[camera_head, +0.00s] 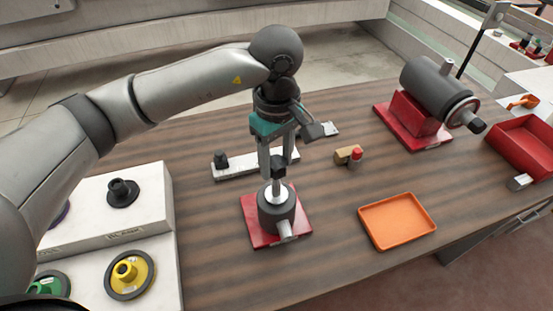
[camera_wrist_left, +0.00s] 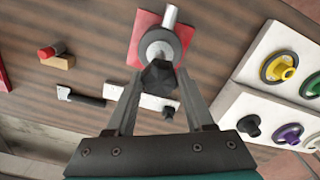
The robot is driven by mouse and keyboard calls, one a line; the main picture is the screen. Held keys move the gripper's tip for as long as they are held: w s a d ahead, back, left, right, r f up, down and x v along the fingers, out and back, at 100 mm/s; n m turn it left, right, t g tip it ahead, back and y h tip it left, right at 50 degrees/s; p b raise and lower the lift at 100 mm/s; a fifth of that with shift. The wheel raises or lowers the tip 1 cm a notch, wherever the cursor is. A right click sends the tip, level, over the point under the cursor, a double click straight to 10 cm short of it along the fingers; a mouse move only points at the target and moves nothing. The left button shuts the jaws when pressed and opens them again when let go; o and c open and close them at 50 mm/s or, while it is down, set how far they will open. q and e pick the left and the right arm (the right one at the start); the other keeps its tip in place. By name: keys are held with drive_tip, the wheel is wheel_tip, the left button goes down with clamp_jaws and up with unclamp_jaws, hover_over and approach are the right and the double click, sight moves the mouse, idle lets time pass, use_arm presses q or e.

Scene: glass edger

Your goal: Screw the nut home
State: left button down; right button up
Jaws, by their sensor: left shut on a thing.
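The black nut (camera_head: 279,167) is between the fingertips of my left gripper (camera_head: 277,160), which is shut on it. In the left wrist view the nut (camera_wrist_left: 160,76) shows as a dark faceted piece between the two fingers of the gripper (camera_wrist_left: 159,82). Below it stands a dark grey cylindrical spindle unit (camera_head: 276,214) with a light disc on top, on a red base plate (camera_head: 250,223). The nut appears right over the middle of the disc. I cannot tell how far it sits on the thread, since the nut hides it. My right gripper is not in view.
An orange tray (camera_head: 397,221) lies right of the unit. A tan block with a red-capped piece (camera_head: 348,155) and a white strip (camera_head: 245,167) lie behind. A grey motor (camera_head: 430,88) stands back right. A white stand with coloured wheels (camera_head: 150,215) is at left.

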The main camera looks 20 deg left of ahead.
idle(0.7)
use_arm(q)
drive_tip(key=shift+b, duration=0.4)
drive_tip(key=shift+b, duration=0.3)
idle(0.5)
drive_tip(key=shift+f, duration=0.2)
drive_tip(key=shift+f+b, duration=0.35)
drive_tip(key=shift+b, duration=0.15)
drive_tip(key=shift+f+b, duration=0.8)
drive_tip(key=shift+b, duration=0.05)
